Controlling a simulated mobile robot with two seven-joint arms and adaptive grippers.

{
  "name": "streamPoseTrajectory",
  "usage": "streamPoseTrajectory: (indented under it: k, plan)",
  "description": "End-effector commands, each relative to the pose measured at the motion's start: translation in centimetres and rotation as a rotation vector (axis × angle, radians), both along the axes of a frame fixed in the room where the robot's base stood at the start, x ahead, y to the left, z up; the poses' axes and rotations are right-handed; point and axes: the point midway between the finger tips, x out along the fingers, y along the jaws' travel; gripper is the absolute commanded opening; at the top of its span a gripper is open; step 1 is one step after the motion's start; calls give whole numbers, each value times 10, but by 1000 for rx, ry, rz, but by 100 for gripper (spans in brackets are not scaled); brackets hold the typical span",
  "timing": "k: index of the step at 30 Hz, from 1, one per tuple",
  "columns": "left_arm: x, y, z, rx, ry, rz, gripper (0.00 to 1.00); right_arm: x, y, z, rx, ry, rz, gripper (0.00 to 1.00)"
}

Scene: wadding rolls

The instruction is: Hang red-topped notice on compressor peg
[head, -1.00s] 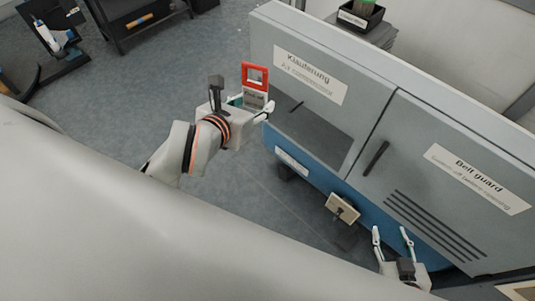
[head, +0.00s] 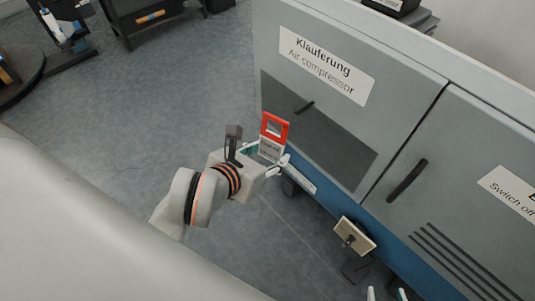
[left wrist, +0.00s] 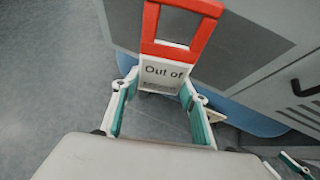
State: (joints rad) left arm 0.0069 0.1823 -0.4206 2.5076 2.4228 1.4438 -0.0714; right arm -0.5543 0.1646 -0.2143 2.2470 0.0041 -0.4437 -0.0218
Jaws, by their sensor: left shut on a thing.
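The notice (head: 270,149) has a red top frame with a window and a white lower part. In the left wrist view the notice (left wrist: 163,72) reads "Out of", with smaller print below. My left gripper (head: 267,158) is shut on its lower part and holds it roughly upright, red end up. The compressor (head: 410,115) is a grey cabinet with a blue base. A short dark peg (head: 304,107) sticks out of its front, above and right of the notice. The notice appears apart from the peg. My right gripper (head: 388,295) is at the bottom edge, fingers apart and empty.
A label reading "Air compressor" (head: 325,65) is above the peg. A dark door handle (head: 406,181) stands out to the right. A small beige box (head: 355,237) juts out low at the blue base.

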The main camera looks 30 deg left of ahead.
Motion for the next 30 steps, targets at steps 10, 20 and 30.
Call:
streamPoseTrajectory:
  k: [10, 20, 30]
  plan:
    - [18, -7, -3, -2, 2, 0, 25, 0, 2, -2, 4, 2, 4, 40]
    - [34, -13, -4, -1, 2, 1, 25, -1, 2, -2, 3, 3, 3, 40]
    - [52, -19, -6, -2, 2, 0, 25, -1, 1, -2, 3, 3, 3, 40]
